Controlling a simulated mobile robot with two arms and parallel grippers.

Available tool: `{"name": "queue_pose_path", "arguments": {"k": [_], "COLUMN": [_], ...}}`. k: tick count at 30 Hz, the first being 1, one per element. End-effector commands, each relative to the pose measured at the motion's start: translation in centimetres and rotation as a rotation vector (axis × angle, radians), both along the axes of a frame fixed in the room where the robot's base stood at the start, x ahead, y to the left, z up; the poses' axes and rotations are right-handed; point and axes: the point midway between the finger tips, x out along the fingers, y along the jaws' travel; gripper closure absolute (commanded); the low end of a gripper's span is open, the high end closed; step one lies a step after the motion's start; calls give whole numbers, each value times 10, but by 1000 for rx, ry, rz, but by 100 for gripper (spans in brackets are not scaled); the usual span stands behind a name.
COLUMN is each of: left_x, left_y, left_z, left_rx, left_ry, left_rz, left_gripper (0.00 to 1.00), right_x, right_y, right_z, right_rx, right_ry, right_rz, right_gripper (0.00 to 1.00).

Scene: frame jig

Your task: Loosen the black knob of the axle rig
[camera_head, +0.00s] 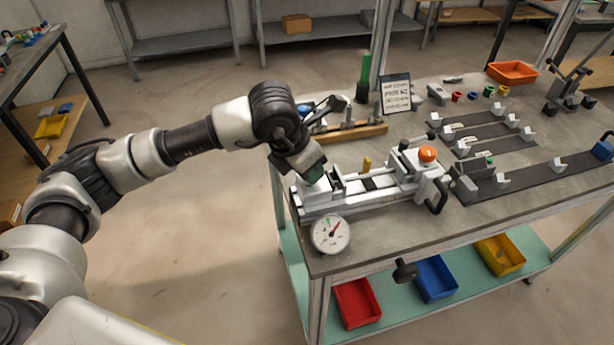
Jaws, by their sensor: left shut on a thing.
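The white rail rig (350,195) lies along the table's front left edge, with an orange knob (427,153) on its right block and a black handle (438,196) at its right end. My left gripper (314,177) reaches down onto the rig's left end from above. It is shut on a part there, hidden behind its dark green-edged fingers. I cannot tell whether that part is the black knob. A separate black knob (405,271) shows at the table's front edge. My right gripper is not in view.
A round dial gauge (330,234) sits at the front left corner. Behind the rig are a wooden block (348,134), a green post (365,72) and a sign (396,93). Flat jigs (540,178) fill the right. Red, blue and yellow bins are on the lower shelf.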

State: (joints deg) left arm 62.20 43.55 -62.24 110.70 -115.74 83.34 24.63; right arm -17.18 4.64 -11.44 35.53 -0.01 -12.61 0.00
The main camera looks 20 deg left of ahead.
Motion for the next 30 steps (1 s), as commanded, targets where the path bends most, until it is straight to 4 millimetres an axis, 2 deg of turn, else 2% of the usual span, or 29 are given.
{"name": "queue_pose_path", "arguments": {"k": [1, 3, 12, 30], "left_x": [0, 0, 0, -1], "left_y": [-1, -1, -2, -2], "left_z": [-4, -4, -1, 1], "left_rx": [-1, -2, -2, -1], "left_ry": [-4, -5, -2, 0], "left_rz": [38, 93, 264, 336], "left_gripper": [90, 90, 90, 90], "right_x": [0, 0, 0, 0], "right_y": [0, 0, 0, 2], "right_z": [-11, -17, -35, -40], "right_rx": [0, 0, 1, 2], "right_ry": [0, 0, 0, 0], "right_rz": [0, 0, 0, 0], "right_gripper": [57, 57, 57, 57]}}
